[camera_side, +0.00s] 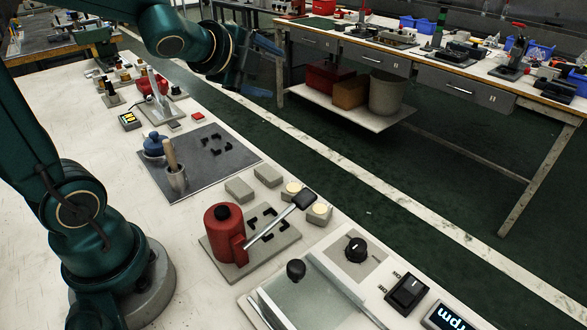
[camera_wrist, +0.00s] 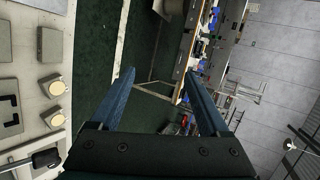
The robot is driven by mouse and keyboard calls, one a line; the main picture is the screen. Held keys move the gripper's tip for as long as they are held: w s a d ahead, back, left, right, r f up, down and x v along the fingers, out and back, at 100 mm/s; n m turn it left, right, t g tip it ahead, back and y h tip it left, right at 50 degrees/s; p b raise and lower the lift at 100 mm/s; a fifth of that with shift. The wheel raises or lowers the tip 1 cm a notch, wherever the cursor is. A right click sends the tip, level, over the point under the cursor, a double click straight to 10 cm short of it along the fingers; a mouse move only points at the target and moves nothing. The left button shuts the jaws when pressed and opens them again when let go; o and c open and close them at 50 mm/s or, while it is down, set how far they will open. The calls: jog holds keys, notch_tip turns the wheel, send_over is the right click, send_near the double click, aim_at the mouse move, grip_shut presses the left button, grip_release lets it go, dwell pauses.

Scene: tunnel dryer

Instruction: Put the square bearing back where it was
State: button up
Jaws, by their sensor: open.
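My gripper (camera_side: 250,72) is raised over the far edge of the bench, apart from everything on it. In the wrist view its two blue fingers (camera_wrist: 160,78) are spread with nothing between them. Two small square blocks with round cream centres, a nearer one (camera_side: 319,212) and a farther one (camera_side: 291,190), sit at the bench's right edge. They also show in the wrist view, one (camera_wrist: 52,86) above the other (camera_wrist: 53,118). I cannot tell which is the square bearing. Black corner marks (camera_side: 268,221) on a grey plate enclose no block; a lever crosses near them.
Two plain grey blocks, one (camera_side: 239,189) beside the other (camera_side: 268,175), lie nearby. A red cylinder (camera_side: 223,232) stands on the plate. A dark mat (camera_side: 232,163) carries corner marks, a blue-lidded pot (camera_side: 155,146) and a cup with a pestle (camera_side: 176,178). Green floor separates another bench.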

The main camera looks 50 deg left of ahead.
jog(key=s+d+f+n+g+h, duration=0.1)
jog(key=s+d+f+n+g, duration=0.1)
jog(key=s+n, duration=0.3)
jog(key=s+d+f+n+g+h, duration=0.1)
jog(key=s+d+f+n+g, duration=0.1)
jog(key=s+d+n, duration=0.2)
jog(key=s+d+f+n+g+h, duration=0.1)
jog(key=s+d+n+g+h, duration=0.1)
jog(key=s+d+n, duration=0.3)
jog(key=shift+s+f+n, duration=0.15)
jog(key=shift+s+f, duration=0.05)
jog(key=shift+s, duration=0.8)
jog(key=shift+s+f+n, duration=0.15)
jog(key=shift+s+f, duration=0.05)
jog(key=shift+s, duration=0.8)
